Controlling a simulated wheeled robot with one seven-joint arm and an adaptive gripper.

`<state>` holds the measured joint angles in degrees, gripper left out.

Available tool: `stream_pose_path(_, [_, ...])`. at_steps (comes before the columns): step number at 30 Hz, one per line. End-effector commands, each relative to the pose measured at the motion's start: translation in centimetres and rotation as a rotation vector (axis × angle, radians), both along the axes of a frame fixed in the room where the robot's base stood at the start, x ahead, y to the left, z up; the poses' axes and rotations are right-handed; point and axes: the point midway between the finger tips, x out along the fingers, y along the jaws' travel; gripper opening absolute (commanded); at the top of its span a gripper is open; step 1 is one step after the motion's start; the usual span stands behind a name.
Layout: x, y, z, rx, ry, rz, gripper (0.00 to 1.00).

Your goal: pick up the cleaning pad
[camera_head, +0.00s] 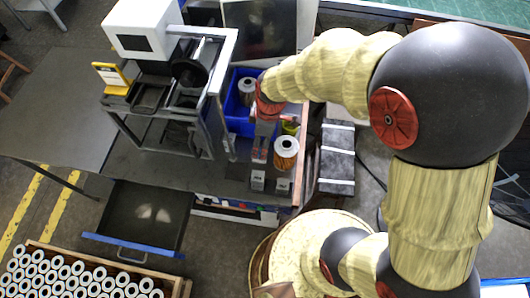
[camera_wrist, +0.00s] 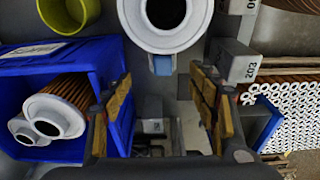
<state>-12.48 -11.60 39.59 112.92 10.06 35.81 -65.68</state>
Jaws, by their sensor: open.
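I cannot clearly make out the cleaning pad. A small light-blue piece (camera_wrist: 162,66) shows beside the rim of a white-ended filter cartridge (camera_wrist: 165,18) in the wrist view; I cannot tell whether it is the pad. My gripper (camera_wrist: 162,112) is open, with its two fingers apart and nothing seen between them. In the head view my gripper (camera_head: 262,145) hangs over the table, left of the standing filter cartridge (camera_head: 286,152), and hides part of the tabletop.
A blue bin (camera_head: 238,123) holding cartridges stands behind my gripper. A yellow-green cup (camera_wrist: 68,12) is near it. Numbered grey blocks (camera_head: 257,181) stand at the table's front. A metal frame (camera_head: 213,120) rises at left. An open drawer (camera_head: 145,215) and a cartridge crate (camera_head: 178,284) are lower left.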

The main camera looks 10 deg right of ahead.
Motion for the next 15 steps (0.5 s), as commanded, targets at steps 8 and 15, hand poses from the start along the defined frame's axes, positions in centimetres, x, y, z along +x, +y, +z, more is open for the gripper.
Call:
stream_pose_path(8, [0.0, 0.2, -2.6, -0.001, 0.001, 0.000, 0.59])
stream_pose_path(15, [-0.4, 0.4, -5.6, -0.001, 0.003, -0.002, 0.59])
